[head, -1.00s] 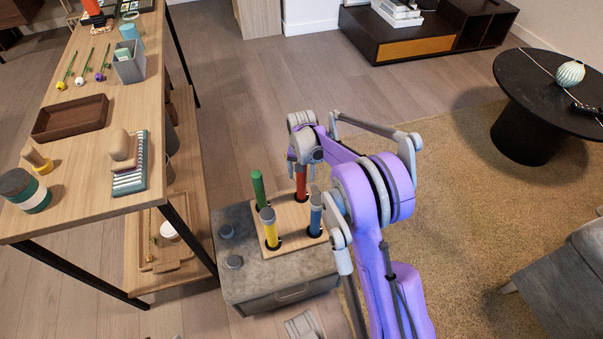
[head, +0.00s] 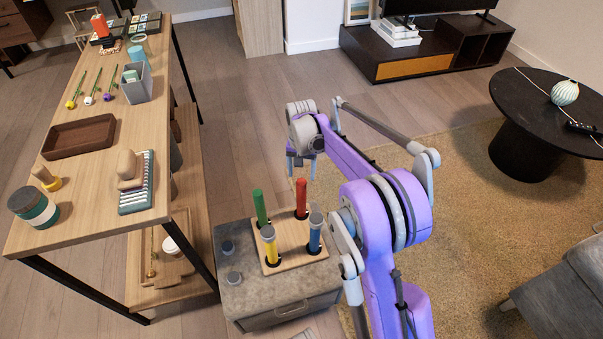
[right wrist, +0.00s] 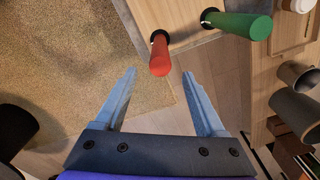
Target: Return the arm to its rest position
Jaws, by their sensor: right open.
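My right arm comes in from the lower right of the head view, and its right gripper (head: 301,168) hangs above and behind the peg board. In the right wrist view the right gripper (right wrist: 160,103) is open, with nothing between its fingers. The wooden peg board (head: 288,262) lies on the small grey cabinet (head: 245,297) and holds a green peg (head: 259,207), a red peg (head: 301,197), a yellow peg (head: 269,245) and a blue peg (head: 315,236). The red peg (right wrist: 160,55) stands apart from the fingertips. My left gripper is not in view.
A long wooden table (head: 105,198) with a brown tray (head: 78,137), a grey holder (head: 137,85) and a brush (head: 136,185) stands at the left. A round black table (head: 530,105) and a grey chair (head: 560,300) are at the right. The rug (head: 470,230) between is clear.

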